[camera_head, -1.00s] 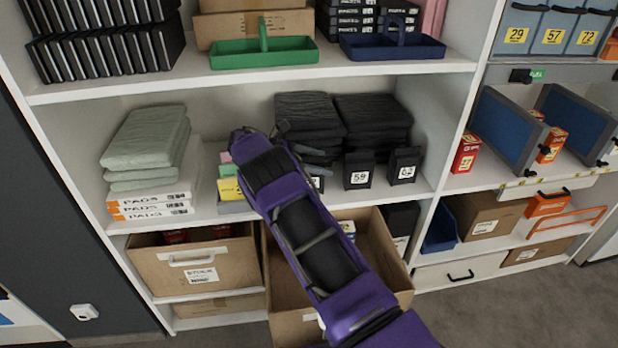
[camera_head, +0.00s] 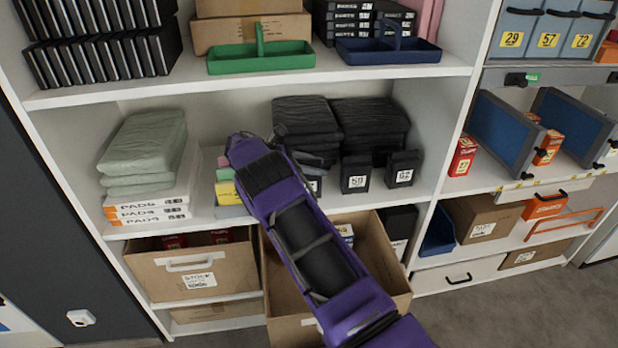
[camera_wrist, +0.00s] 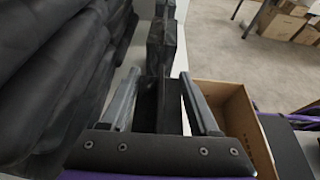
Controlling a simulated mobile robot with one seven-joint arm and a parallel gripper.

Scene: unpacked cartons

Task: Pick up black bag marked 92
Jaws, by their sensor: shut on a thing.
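In the head view a black bag marked 59 (camera_head: 355,173) and one that seems marked 62 (camera_head: 402,168) stand upright on the shelf front. Another black bag (camera_head: 315,184) is partly hidden by my arm, its number unreadable.
Folded black stacks (camera_head: 370,125) lie behind the bags. Green folded pads (camera_head: 145,150) lie on flat boxes at the left. An open carton (camera_head: 390,225) is below my arm. The shelf above carries a green tray (camera_head: 262,60) and a blue tray (camera_head: 390,50).

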